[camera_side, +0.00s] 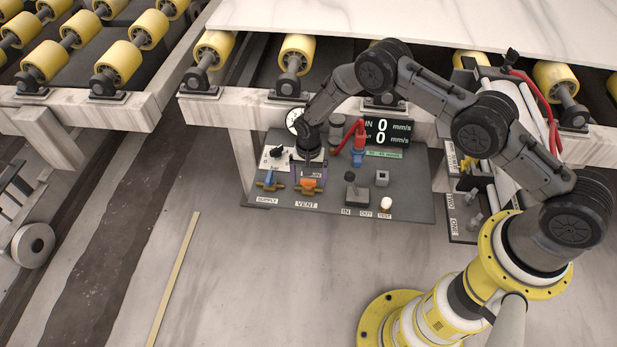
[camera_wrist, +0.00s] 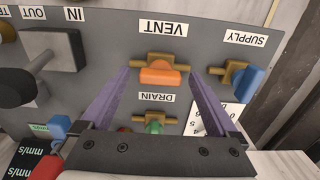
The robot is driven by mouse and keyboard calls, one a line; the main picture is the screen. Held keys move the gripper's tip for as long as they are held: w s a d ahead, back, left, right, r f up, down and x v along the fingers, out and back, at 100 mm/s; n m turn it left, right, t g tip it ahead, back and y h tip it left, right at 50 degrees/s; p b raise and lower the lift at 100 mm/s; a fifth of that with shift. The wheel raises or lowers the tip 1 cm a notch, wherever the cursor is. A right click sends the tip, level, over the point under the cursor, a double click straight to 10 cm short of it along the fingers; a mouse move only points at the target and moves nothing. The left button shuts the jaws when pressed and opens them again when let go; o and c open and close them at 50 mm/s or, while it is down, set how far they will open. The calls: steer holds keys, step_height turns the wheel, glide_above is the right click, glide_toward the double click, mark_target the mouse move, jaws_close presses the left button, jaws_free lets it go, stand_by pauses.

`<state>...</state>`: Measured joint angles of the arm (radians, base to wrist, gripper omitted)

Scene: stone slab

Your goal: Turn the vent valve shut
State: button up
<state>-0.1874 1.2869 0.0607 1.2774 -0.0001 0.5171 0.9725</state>
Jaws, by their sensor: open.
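The vent valve (camera_side: 308,184) has an orange handle and a brass body, and stands on the grey panel above the VENT label. In the wrist view its orange handle (camera_wrist: 160,76) lies roughly in line with the brass body. My gripper (camera_side: 309,172) is over this valve in the side view and partly covers its back. In the wrist view the two purple fingers of my gripper (camera_wrist: 161,74) are apart, one on each side of the orange handle, with visible gaps. I cannot tell how high the fingertips are above the panel.
The supply valve (camera_wrist: 248,80) with a blue handle is close beside one finger. The drain valve (camera_wrist: 153,127) with a green handle sits between the fingers, nearer the palm. A black lever (camera_side: 351,190), a gauge (camera_side: 294,121) and a speed display (camera_side: 387,131) are also around.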

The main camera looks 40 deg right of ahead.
steer(key=shift+c, duration=0.2)
steer(key=c, duration=1.3)
steer(key=shift+c, duration=0.2)
steer(key=shift+r+n, duration=0.1)
steer(key=shift+n, duration=0.3)
steer(key=n, duration=0.3)
steer(key=shift+n, duration=0.4)
steer(key=n, duration=1.3)
steer(key=shift+w, duration=0.1)
steer(key=shift+n, duration=0.3)
